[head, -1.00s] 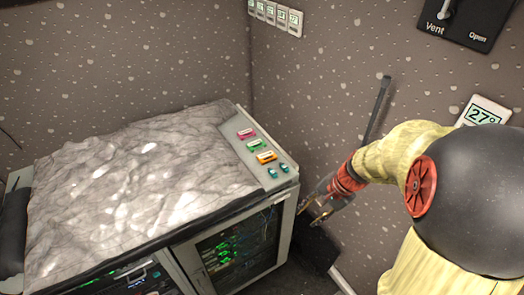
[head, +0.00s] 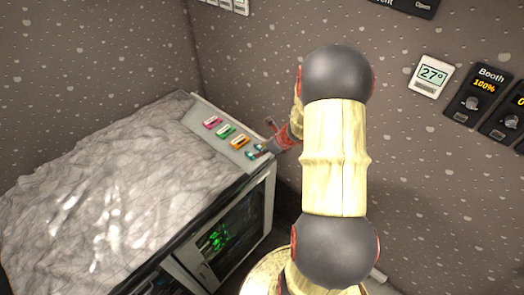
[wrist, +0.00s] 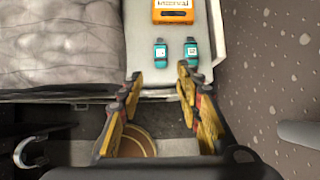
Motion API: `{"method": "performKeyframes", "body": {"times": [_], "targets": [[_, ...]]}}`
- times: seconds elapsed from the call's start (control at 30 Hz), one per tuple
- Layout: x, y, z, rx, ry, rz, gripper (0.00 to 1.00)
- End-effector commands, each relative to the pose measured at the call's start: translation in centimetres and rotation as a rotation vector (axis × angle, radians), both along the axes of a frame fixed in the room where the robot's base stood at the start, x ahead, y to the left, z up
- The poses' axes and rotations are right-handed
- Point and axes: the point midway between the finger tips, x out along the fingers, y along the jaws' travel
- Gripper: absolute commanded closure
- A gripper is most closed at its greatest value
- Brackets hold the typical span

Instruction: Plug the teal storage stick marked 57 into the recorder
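Two small teal storage sticks lie side by side at the end of a pale strip on top of a cabinet, a left one (wrist: 161,55) and a right one (wrist: 191,52) in the wrist view. Their labels are too small to read, so I cannot tell which is marked 57. My gripper (wrist: 160,76) is open and empty, its fingers spread just short of the sticks; the right fingertip overlaps the right stick's near end in the picture. In the head view my gripper (head: 268,150) is beside the sticks. I cannot pick out the recorder for certain.
An orange cartridge (wrist: 173,10) lies beyond the sticks, with green (head: 226,132) and pink (head: 212,122) ones farther along the strip. A crumpled grey cover (head: 90,190) fills the rest of the cabinet top. Green-lit equipment (head: 218,238) shows in the cabinet front. A wall stands close on the right.

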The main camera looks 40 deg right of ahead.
Motion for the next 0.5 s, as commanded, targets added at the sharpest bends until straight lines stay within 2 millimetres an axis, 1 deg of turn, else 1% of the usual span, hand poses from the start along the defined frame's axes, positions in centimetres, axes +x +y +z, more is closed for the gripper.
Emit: {"method": "performKeyframes", "body": {"times": [0.17,0.5], "targets": [[0.9,0.1,-1.6,-0.001,0.0,0.003,0.65],[3.4,0.4,-5.4,-0.001,0.001,0.005,0.65]]}}
